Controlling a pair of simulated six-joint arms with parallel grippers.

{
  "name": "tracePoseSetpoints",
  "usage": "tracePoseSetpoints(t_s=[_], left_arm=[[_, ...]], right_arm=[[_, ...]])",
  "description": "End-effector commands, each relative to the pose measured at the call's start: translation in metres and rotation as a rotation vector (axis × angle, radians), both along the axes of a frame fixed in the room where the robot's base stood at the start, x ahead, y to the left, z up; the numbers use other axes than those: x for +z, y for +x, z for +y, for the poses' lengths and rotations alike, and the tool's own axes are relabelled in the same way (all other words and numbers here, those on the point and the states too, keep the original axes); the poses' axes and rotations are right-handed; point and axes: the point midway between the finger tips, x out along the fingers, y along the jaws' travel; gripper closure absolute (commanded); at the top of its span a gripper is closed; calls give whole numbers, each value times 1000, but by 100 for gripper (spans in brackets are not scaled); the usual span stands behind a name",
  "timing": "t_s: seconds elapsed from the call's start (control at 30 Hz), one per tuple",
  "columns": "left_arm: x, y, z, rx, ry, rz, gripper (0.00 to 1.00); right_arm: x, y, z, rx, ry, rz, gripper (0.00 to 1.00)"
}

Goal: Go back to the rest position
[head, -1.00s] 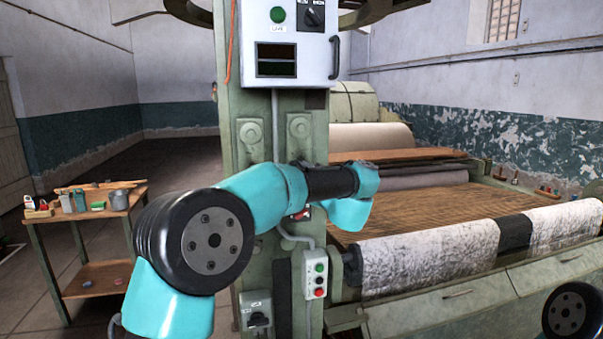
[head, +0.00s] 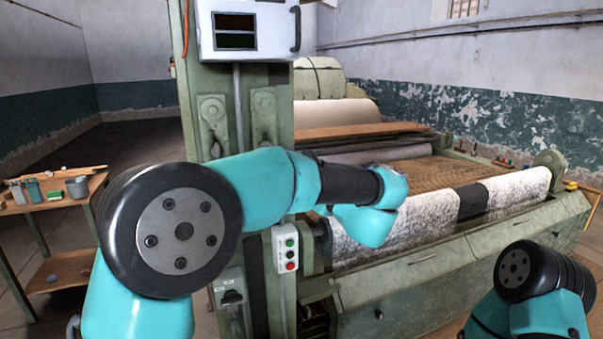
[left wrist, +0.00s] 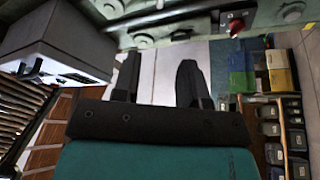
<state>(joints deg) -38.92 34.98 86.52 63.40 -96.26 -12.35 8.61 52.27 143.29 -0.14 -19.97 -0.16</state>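My left gripper (left wrist: 160,72) shows in the left wrist view as two dark fingers standing apart, with nothing between them. In the head view my teal and black left arm reaches from the lower left across the green machine column, its wrist in front of the loom; its fingers cannot be made out there. My right arm shows only in part at the lower right of the head view, and its gripper is out of the picture.
A green column with a control box (head: 248,30) and a push-button box (head: 286,248) stands by my left arm. The loom's patterned cloth roll (head: 395,232) lies behind my wrist. A wooden side table (head: 75,268) stands left. A grey box (left wrist: 65,45) is near my left fingers.

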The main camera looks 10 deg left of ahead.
Motion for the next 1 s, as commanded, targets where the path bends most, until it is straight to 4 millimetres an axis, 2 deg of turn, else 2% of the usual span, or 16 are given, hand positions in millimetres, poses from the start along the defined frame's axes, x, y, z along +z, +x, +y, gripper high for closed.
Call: tracePoseSetpoints(t_s=[0.3, 0.37, 0.47, 0.57, 0.67, 0.7, 0.77, 0.8, 0.87, 1.0], left_arm=[[-2, 1, 0, -2, 4, 3, 61], [-6, 4, 2, -10, 14, 9, 61], [-25, 16, 9, -45, 53, 39, 61], [-60, 35, 20, -115, 119, 99, 61], [-110, 55, 35, -211, 193, 187, 61], [-132, 61, 42, -255, 221, 231, 61], [-165, 69, 51, -321, 258, 299, 61], [-189, 71, 57, -365, 279, 346, 61], [-223, 73, 67, -432, 302, 418, 61], [-303, 64, 89, -582, 336, 597, 61]], right_arm=[[0, 0, 0, 0, 0, 0, 57], [0, 0, 0, 0, 0, 0, 57], [0, 0, 0, 0, 0, 0, 57], [0, 0, 0, 0, 0, 0, 57], [0, 0, 0, 0, 0, 0, 57], [0, 0, 0, 0, 0, 0, 57], [0, 0, 0, 0, 0, 0, 57], [0, 0, 0, 0, 0, 0, 57], [0, 0, 0, 0, 0, 0, 57], [0, 0, 0, 0, 0, 0, 57]])
